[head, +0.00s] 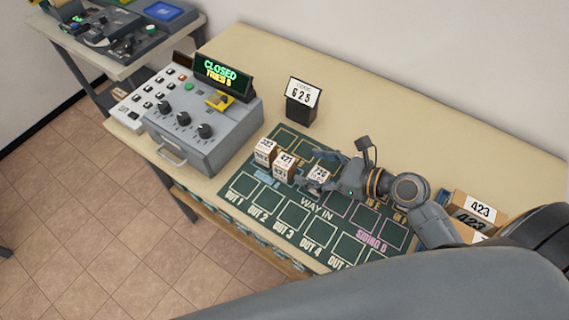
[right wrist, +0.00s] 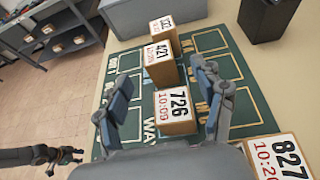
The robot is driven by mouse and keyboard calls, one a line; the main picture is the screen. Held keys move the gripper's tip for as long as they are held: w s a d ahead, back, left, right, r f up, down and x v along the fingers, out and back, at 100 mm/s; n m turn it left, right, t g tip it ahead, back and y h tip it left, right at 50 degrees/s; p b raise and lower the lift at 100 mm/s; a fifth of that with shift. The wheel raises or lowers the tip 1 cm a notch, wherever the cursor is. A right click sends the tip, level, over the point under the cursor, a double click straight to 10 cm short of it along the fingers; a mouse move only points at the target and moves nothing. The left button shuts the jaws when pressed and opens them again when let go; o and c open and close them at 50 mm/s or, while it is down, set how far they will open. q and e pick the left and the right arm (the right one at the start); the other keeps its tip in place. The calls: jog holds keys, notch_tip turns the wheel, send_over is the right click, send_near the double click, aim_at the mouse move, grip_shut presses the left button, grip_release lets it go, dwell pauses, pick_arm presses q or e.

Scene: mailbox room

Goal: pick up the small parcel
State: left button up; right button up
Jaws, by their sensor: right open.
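A small white-topped parcel marked 726 (head: 319,174) sits on the green sorting mat (head: 294,216); it also shows in the right wrist view (right wrist: 175,107). My right gripper (head: 314,168) is open, with its fingers on either side of this parcel. In the right wrist view the gripper (right wrist: 165,78) shows a gap between the parcel and each finger. A parcel marked 421 (head: 284,163) and another small parcel (head: 264,152) stand in line to its left. A dark gripper, apparently my left one (right wrist: 62,156), shows at the lower left of the right wrist view.
A grey control box (head: 205,128) with a lit CLOSED sign (head: 221,73) stands left of the mat. A black card holder reading G25 (head: 301,102) stands behind it. A parcel marked 827 (right wrist: 279,160) is close by my right gripper. Boxes marked 423 (head: 478,209) lie at the right.

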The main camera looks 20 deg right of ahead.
aim_at(287, 162)
jog(key=shift+w+a+f, duration=0.15)
jog(key=shift+w, duration=0.1)
jog(key=shift+w+a+f+p, duration=0.1)
jog(key=shift+w+a+p, duration=0.25)
jog(key=shift+a, duration=0.2)
jog(key=x, duration=0.3)
jog(key=shift+w+a+f, duration=0.3)
jog(key=shift+w+a, duration=0.05)
pick_arm(q)
jog(key=shift+w+d+r, duration=0.25)
jog(key=shift+w+r, duration=0.1)
jog(key=shift+w, duration=0.15)
jog(key=shift+w+d+r, duration=0.25)
jog(key=shift+w+r, duration=0.05)
jog(key=shift+w, duration=0.15)
pick_arm(e)
jog(key=c, duration=1.3)
